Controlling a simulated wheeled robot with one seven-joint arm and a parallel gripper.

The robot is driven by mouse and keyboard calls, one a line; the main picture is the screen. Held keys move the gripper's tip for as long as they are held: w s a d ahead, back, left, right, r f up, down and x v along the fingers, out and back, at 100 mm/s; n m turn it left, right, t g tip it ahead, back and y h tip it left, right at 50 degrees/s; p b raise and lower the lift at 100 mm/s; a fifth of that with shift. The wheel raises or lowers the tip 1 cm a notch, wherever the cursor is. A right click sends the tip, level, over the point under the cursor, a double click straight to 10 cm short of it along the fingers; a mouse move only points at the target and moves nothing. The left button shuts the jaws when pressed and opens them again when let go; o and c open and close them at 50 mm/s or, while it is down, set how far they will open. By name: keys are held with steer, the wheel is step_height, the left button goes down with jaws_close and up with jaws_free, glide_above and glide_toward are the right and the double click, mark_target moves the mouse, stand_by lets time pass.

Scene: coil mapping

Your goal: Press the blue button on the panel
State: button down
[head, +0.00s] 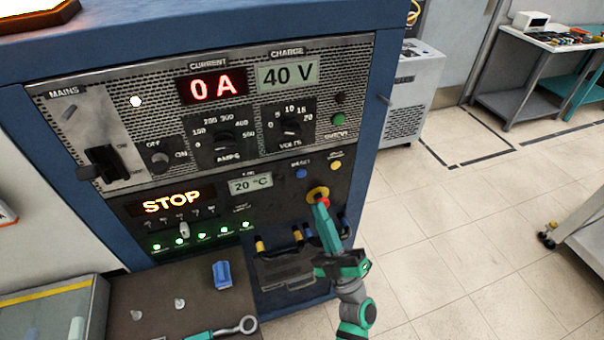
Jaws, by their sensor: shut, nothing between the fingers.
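The blue button (301,173) is a small round button on the dark lower panel (284,205), under a small label and left of a yellow button (336,165). It is in plain view and nothing covers it. My gripper (321,208) is shut and empty, green and dark, reaching up from the lower right. In the picture its tip is below and a little right of the blue button, over a yellow ring (317,191) with a bit of red beside it. I cannot tell whether the tip touches the panel.
The blue cabinet (360,130) carries dials, a "0 A" display (212,86), a "40 V" display (288,75) and a lit STOP sign (172,201). Cables and plugs (285,243) hang below the panel. A dark bench top (150,290) holds a blue block (222,275) and a wrench. Floor at right is open.

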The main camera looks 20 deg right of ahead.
steer(key=w, duration=0.8)
steer(key=shift+w+a, duration=0.15)
stand_by(2.0)
steer(key=shift+w, duration=0.45)
steer(key=shift+w, duration=0.35)
stand_by(0.6)
steer(key=shift+s, duration=0.8)
steer(key=s, duration=0.5)
stand_by(0.5)
